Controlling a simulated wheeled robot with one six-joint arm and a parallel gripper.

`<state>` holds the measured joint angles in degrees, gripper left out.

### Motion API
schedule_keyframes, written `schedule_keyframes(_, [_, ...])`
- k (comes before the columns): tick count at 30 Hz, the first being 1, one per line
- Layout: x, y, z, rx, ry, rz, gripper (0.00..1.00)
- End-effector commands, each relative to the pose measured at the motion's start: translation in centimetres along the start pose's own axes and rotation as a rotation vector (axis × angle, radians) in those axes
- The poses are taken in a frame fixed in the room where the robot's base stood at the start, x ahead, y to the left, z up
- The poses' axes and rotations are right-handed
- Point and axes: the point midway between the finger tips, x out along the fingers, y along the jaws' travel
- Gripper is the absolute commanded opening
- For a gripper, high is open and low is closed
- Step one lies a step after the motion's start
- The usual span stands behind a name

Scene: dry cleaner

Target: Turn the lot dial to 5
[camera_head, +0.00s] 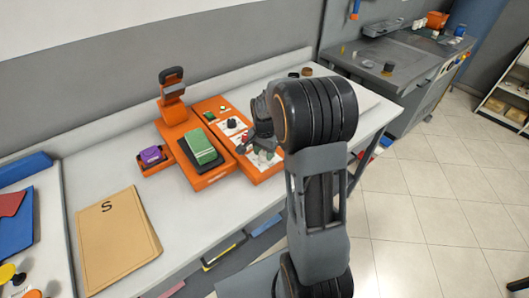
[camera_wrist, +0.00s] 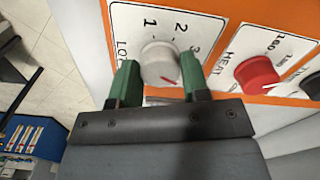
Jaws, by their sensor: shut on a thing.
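The lot dial (camera_wrist: 157,57) is a pale grey round knob with a red pointer line, on a white label plate with an orange border. The label shows 1, 2 and 3 around it; the "LO" lettering is partly covered. The red line points to the lower right, past the 3. Any further numbers are hidden behind my fingers. My gripper (camera_wrist: 159,68) has its two green fingers shut on the dial, one on each side. In the head view my gripper (camera_head: 264,154) is at the orange press panel (camera_head: 257,176), and the dial cannot be made out there.
A red heat knob (camera_wrist: 257,75) sits close right of my right finger, with a dark knob (camera_wrist: 311,86) beyond it. On the counter are a green block (camera_head: 201,146), a purple block (camera_head: 151,155) and a tan folder marked S (camera_head: 118,240).

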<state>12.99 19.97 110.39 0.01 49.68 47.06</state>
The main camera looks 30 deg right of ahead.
Motion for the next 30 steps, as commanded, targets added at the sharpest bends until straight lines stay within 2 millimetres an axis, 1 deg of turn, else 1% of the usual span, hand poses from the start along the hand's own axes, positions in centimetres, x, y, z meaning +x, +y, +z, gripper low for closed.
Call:
schedule_keyframes(6, [-0.03,-0.05,-0.07,0.205,0.003,-0.003,0.19])
schedule_keyframes(15, [-0.07,-0.05,-0.07,0.461,0.002,-0.003,0.19])
schedule_keyframes(24, [-0.1,-0.04,-0.07,0.635,0.002,-0.003,0.19])
schedule_keyframes(30, [-0.12,-0.05,-0.08,0.697,0.002,-0.003,0.19])
